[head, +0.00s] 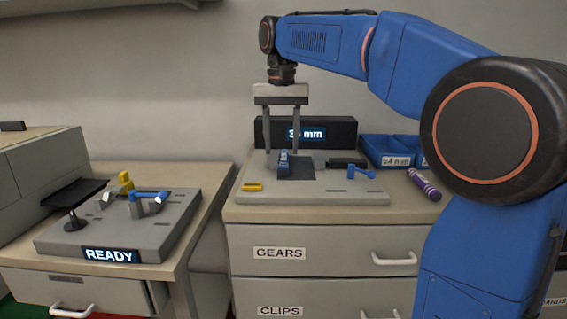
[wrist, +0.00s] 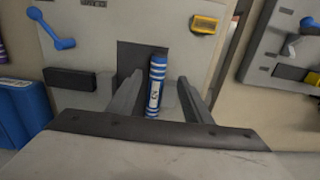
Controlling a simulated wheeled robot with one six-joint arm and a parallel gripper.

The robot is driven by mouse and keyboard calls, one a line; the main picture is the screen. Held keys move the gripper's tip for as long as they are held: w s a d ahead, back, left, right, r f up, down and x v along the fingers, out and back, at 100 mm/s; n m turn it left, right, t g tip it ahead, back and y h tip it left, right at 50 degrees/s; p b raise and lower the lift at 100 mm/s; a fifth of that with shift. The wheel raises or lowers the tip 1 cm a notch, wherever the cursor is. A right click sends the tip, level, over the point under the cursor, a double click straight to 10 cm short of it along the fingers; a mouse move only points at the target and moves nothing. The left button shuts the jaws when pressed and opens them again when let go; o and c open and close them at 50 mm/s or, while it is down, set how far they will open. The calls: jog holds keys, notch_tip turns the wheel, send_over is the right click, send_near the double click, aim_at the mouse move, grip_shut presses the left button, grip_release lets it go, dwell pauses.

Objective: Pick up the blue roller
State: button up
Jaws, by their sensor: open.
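The blue roller (head: 283,162) stands out of a dark recess in the grey fixture plate (head: 340,190) on the right-hand drawer cabinet. In the wrist view the blue roller (wrist: 156,85) shows white bands and a pale label with a dark mark. My gripper (head: 281,151) points down over the plate with its jaws open. In the wrist view the two fingers of my gripper (wrist: 160,88) lie on either side of the roller, with a gap on each side. I cannot tell how deep the fingertips reach beside it.
The plate carries a yellow part (head: 252,187), a blue lever (head: 361,172) and a black block (head: 347,163). A dark display box (head: 335,134) stands behind. Blue bins (head: 388,150) and a purple roller (head: 424,184) are at right. A "READY" fixture (head: 110,240) stands left.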

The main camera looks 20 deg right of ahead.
aim_at(283, 162)
jog(key=shift+w+d+f, duration=0.15)
jog(key=shift+f, duration=1.2)
jog(key=shift+w+d+f, duration=0.1)
jog(key=shift+d+f, duration=0.05)
jog(key=shift+f, duration=1.15)
grip_shut()
